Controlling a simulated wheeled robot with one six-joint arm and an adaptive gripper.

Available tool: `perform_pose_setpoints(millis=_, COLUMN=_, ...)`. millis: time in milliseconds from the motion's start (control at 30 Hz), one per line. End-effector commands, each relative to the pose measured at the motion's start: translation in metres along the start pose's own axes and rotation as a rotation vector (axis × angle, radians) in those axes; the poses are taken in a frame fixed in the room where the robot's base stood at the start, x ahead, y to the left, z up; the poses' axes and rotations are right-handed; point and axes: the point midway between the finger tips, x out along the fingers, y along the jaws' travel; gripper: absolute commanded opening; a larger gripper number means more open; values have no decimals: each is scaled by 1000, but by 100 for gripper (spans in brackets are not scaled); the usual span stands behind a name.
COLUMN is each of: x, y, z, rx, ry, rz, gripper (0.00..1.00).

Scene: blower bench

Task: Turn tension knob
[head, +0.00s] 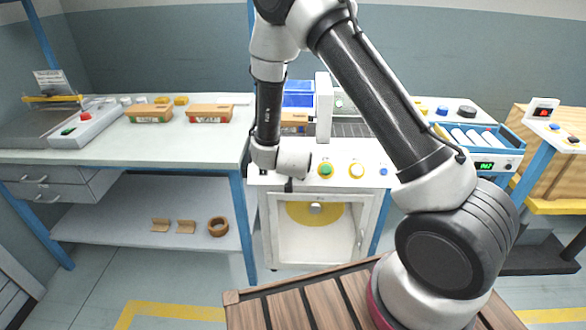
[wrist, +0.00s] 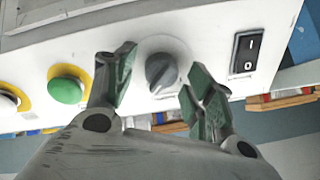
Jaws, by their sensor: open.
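A grey knob (wrist: 161,72) with a raised grip bar sits on a pale round base on the white machine panel (wrist: 205,45). In the wrist view, my gripper (wrist: 160,77) is open, with one green-padded finger on each side of the knob. Gaps show between the knob and both fingers. No label on the knob can be read. In the head view, my gripper (head: 289,186) is in front of the left part of the machine's front panel (head: 342,153), and the knob is hidden behind it.
In the wrist view, a green button (wrist: 66,88) is left of the knob and a black rocker switch (wrist: 247,52) is right of it. A yellow-ringed white button (head: 357,170) sits farther along the panel. A wooden slatted surface (head: 300,303) is in front.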

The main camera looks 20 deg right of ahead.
Motion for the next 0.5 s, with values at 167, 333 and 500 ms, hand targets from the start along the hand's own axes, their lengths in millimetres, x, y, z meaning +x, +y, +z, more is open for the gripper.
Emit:
perform_pose_setpoints(millis=167, x=-18, y=-1, z=0, rx=0, ry=0, rz=-2, gripper=54)
perform_pose_setpoints(millis=333, x=-56, y=-2, z=0, rx=0, ry=0, rz=-4, gripper=54)
perform_pose_setpoints(millis=500, x=-92, y=-1, z=0, rx=0, ry=0, rz=-3, gripper=54)
